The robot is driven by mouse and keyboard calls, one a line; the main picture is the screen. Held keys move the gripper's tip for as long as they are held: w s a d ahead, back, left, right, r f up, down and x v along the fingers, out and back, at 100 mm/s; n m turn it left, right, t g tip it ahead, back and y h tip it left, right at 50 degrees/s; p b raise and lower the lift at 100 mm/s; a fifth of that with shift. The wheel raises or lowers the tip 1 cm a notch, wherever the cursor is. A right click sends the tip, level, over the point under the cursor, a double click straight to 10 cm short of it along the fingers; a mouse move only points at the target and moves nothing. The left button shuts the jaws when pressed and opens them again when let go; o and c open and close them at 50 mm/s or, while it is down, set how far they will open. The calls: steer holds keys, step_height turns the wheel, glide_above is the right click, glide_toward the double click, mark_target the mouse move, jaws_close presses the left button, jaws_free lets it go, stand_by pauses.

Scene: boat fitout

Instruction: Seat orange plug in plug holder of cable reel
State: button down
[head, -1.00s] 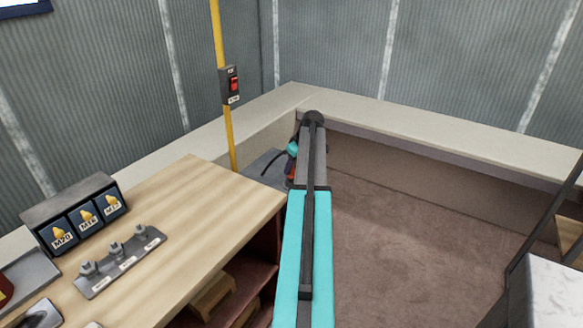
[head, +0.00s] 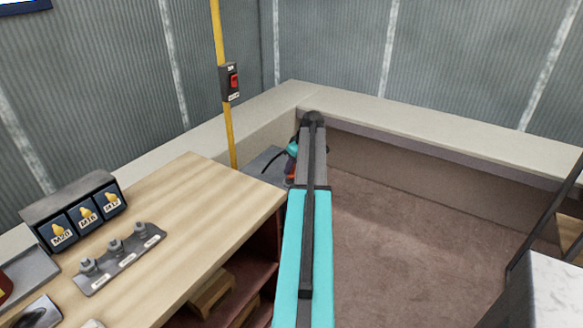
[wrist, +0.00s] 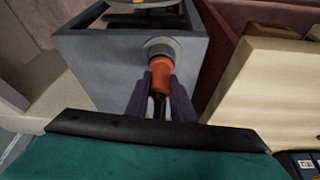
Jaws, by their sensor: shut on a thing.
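In the wrist view the orange plug (wrist: 160,73) is between the two dark fingers of my gripper (wrist: 160,88), which is shut on it. A dark cable leaves the plug's near end. The plug's far end is at a round grey holder (wrist: 163,46) on the grey box-like body of the cable reel (wrist: 105,72). I cannot tell how deep the plug sits in the holder. In the head view my arm hides most of this. A part of the grey reel body (head: 262,163) shows left of the arm; the plug itself is not clear there.
A wooden workbench (head: 200,200) stands left of my arm, with a rack of labelled bins (head: 83,213) and a grey fitting holder (head: 120,257) on it. A yellow pole (head: 223,110) carries a red switch (head: 233,82). Open brown floor (head: 410,230) lies right of the arm.

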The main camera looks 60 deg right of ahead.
stand_by(0.3)
steer(key=c, duration=1.5)
jaws_free()
steer(key=shift+o, duration=0.2)
steer(key=shift+r, duration=0.1)
steer(key=b+v, duration=0.2)
steer(key=v, duration=1.1)
steer(key=shift+s+r, duration=0.2)
steer(key=shift+r, duration=0.1)
